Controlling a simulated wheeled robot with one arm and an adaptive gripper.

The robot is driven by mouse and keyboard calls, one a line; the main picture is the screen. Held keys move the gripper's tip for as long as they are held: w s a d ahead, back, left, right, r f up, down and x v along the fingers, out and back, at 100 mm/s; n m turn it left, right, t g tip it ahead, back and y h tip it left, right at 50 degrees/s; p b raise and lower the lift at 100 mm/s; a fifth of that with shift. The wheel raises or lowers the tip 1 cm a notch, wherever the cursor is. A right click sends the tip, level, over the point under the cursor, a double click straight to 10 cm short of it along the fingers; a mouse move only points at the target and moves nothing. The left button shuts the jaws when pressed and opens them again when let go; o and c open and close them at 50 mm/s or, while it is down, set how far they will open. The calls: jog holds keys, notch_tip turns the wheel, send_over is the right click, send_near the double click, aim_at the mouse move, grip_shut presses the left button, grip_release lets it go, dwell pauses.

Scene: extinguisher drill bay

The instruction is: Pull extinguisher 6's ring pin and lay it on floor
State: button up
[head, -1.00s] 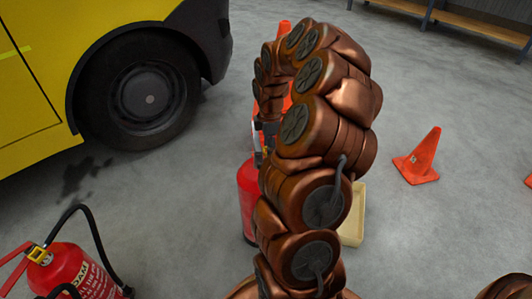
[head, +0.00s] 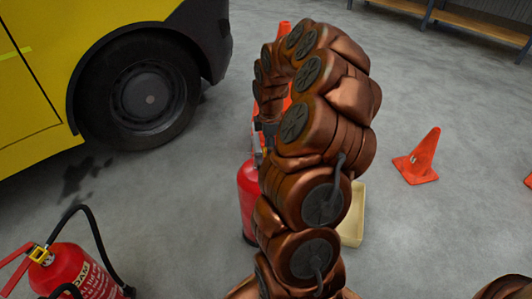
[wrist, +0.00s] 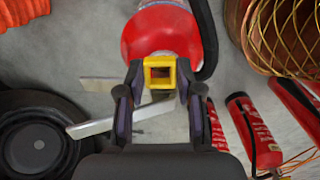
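A red extinguisher (head: 249,203) stands behind my arm in the head view, and its number is not visible. In the wrist view its red body (wrist: 150,35) is at the top. A yellow square ring pin (wrist: 160,71) with an open middle sits at its head. Pale metal levers (wrist: 100,125) stick out to the left below it. My gripper (wrist: 160,75) has one dark fingertip against each side of the yellow ring and seems shut on it. In the head view the gripper (head: 266,132) is mostly hidden by my arm.
Another red extinguisher (head: 75,272) with a black hose stands at the lower left. A yellow vehicle (head: 55,70) is at the left. An orange cone (head: 417,158) and a cream tray (head: 353,225) are to the right. Bare grey floor (head: 440,235) lies at the right.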

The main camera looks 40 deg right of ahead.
grip_shut()
jog(key=shift+s+d, duration=0.1)
jog(key=shift+d, duration=0.05)
jog(key=shift+s+d+p, duration=0.25)
jog(key=shift+s+d, duration=0.45)
jog(key=shift+d, duration=0.25)
jog(key=shift+s+d+p, duration=0.25)
jog(key=shift+s+d, duration=0.4)
jog(key=shift+d, duration=0.3)
jog(key=shift+s+d, duration=0.1)
jog(key=shift+s+d+f+p, duration=0.1)
jog(key=shift+s+d+p, duration=0.1)
jog(key=shift+s+d, duration=0.3)
jog(key=shift+s+d+p, duration=0.15)
jog(key=shift+s+d, duration=0.15)
jog(key=shift+d, duration=0.3)
